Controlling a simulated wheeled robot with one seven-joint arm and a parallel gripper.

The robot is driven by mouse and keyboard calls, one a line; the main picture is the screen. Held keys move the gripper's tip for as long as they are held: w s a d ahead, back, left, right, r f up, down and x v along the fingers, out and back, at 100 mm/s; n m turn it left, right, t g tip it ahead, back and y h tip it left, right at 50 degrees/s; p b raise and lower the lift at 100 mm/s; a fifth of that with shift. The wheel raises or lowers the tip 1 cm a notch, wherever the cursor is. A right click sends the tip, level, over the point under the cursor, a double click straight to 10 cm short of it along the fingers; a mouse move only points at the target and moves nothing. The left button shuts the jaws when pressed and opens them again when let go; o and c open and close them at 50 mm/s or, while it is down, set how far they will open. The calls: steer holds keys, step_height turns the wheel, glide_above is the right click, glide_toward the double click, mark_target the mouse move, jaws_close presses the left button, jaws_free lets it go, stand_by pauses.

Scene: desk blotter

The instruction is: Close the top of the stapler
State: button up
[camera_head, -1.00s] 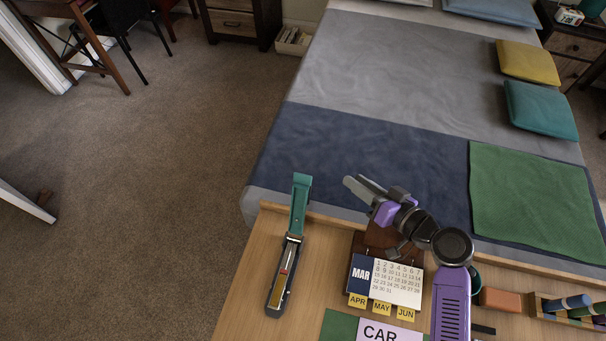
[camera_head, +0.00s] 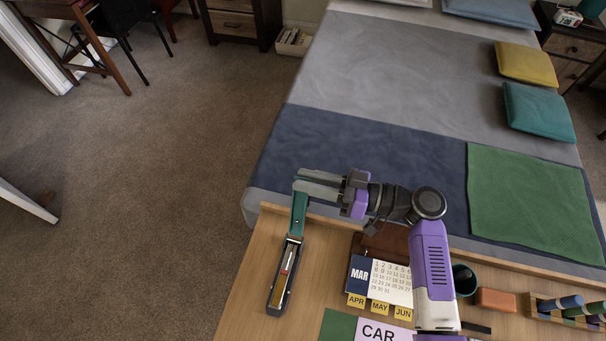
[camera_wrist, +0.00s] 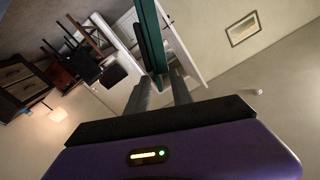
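The stapler (camera_head: 281,278) stands on the desk at left, with its dark base and brass-coloured staple channel showing. Its green top (camera_head: 299,216) is swung wide open, pointing up and away toward the bed. My gripper (camera_head: 300,183) is at the upper end of the green top, reaching in from the right, and its fingers partly cover that end. In the wrist view the two grey fingers (camera_wrist: 161,88) are apart, with the green top (camera_wrist: 148,30) in line with the gap. Whether they touch it is unclear.
A flip calendar (camera_head: 380,280) with yellow month tabs stands right of the stapler, below my arm. A dark cup (camera_head: 464,280), a reddish block (camera_head: 496,299) and a wooden holder (camera_head: 535,306) are farther right. The bed (camera_head: 350,150) lies beyond the desk's raised back edge.

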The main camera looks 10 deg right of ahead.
steer(key=shift+w+a, duration=0.25)
steer(key=shift+a, duration=0.4)
jaws_close()
stand_by(1.0)
